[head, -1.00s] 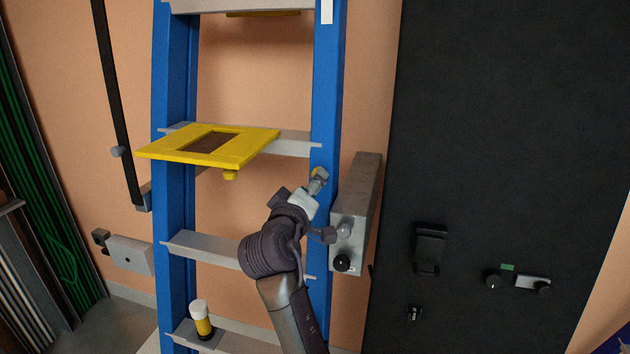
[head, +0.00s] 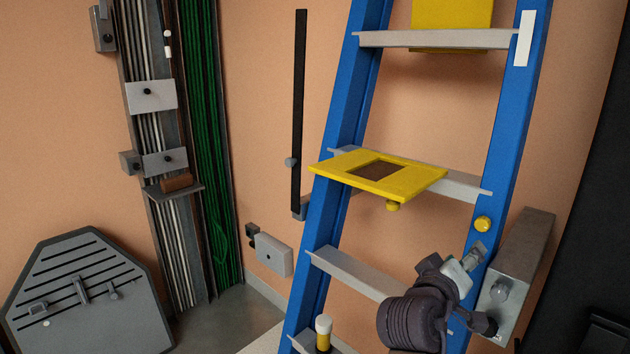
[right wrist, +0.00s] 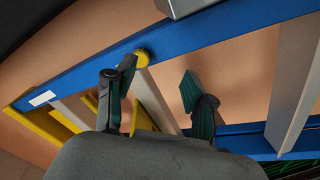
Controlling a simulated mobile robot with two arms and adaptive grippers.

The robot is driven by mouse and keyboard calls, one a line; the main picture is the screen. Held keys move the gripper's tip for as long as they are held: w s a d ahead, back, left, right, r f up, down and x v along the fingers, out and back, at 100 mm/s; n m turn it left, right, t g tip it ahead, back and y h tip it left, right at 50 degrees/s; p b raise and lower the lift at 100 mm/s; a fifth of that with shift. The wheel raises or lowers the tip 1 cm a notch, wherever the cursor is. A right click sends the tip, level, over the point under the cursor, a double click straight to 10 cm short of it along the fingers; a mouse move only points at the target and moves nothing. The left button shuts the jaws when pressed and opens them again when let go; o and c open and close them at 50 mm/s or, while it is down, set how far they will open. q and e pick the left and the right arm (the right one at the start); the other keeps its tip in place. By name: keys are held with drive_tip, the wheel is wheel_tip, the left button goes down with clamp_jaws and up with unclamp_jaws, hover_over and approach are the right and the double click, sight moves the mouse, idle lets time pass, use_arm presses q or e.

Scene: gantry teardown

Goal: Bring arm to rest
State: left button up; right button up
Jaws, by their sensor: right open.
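My right arm comes up from the bottom of the head view, and its gripper (head: 472,262) is in front of the blue ladder's right rail (head: 508,135). It is left of a grey box (head: 527,250) and just below a yellow knob (head: 483,224) on that rail. In the right wrist view its two fingers (right wrist: 160,78) are spread apart with nothing between them. The yellow knob (right wrist: 142,58) shows there beyond the left finger, on the blue rail. My left gripper is not in view.
A yellow frame (head: 412,184) lies on a ladder rung, with a yellow panel (head: 452,14) above. A yellow-and-white cylinder (head: 323,333) stands on a low rung. A grey slotted panel (head: 85,295) and cable runs (head: 207,150) are at the left.

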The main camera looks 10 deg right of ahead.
drive_tip(key=s+a+f+g+y, duration=0.1)
drive_tip(key=s+f+y, duration=0.15)
drive_tip(key=f, duration=0.45)
drive_tip(key=s+a+f+n+g+y, duration=0.1)
drive_tip(key=s+f+y, duration=0.1)
drive_tip(key=s+f, duration=0.35)
drive_tip(key=s+a+f+g+y, duration=0.1)
drive_tip(key=s+f+y, duration=0.15)
drive_tip(key=f, duration=0.65)
drive_tip(key=s+a+f+g+y, duration=0.25)
drive_tip(key=s+a+f, duration=0.2)
drive_tip(key=s, duration=0.45)
drive_tip(key=s+a+f+g+y, duration=0.2)
drive_tip(key=s+a+f+y, duration=0.15)
drive_tip(key=s+f, duration=0.45)
drive_tip(key=s+f+g, duration=0.1)
drive_tip(key=s+f, duration=0.1)
drive_tip(key=f, duration=1.1)
drive_tip(key=s+f+g, duration=0.1)
drive_tip(key=s+f, duration=0.1)
drive_tip(key=f, duration=1)
drive_tip(key=s+d+f+n+g, duration=0.1)
drive_tip(key=s+d+f, duration=0.2)
drive_tip(key=s+f, duration=1.2)
drive_tip(key=shift+s, duration=0.55)
